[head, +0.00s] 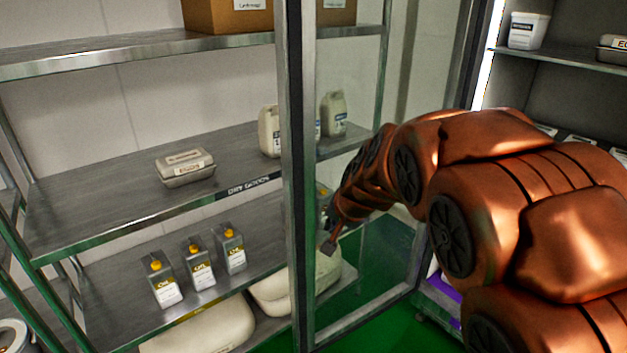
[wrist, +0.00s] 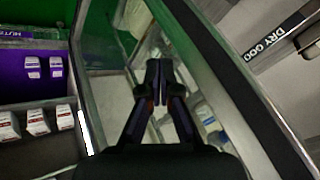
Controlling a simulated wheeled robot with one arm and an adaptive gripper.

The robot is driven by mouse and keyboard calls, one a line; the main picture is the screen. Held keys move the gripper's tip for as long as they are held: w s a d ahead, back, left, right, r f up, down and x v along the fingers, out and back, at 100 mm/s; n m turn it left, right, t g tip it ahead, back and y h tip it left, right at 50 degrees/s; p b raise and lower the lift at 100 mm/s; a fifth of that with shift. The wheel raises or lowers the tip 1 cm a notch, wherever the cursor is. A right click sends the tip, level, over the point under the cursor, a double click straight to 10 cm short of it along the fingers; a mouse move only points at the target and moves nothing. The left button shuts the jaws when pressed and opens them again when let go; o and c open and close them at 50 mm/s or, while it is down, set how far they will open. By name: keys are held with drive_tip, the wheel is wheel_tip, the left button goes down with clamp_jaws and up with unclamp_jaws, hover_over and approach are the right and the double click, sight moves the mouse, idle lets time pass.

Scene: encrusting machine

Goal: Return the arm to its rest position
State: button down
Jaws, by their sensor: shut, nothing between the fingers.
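My arm reaches in from the right in the head view, its copper links filling the right side. My gripper (head: 329,246) is at the far end of the arm, low and close to the upright metal-framed glass door (head: 300,180). In the wrist view my gripper (wrist: 159,88) points away from the camera with its fingertips together and nothing between them. The glass panel and its dark frame edge (wrist: 235,95) lie beside and beyond the fingers there. No object is held.
A steel rack stands at left with an egg carton (head: 185,167) on its middle shelf (head: 100,205) and several oil cartons (head: 197,263) below. Jugs (head: 334,113) stand near the door. Another shelf unit with a white tub (head: 527,30) is at right. Green floor (head: 375,290) shows between.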

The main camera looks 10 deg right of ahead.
drive_tip(key=s+d+n+g+h+p, duration=0.1)
drive_tip(key=s+d+g, duration=0.3)
drive_tip(key=s, duration=1.5)
drive_tip(key=s+d+n+g+h+p, duration=0.1)
drive_tip(key=s+d+n+g+p, duration=0.2)
drive_tip(key=s, duration=1.6)
drive_tip(key=shift+d+r+n+g, duration=0.15)
drive_tip(key=shift+d+n+g, duration=0.2)
drive_tip(key=shift+n+g, duration=0.35)
drive_tip(key=shift+s, duration=0.15)
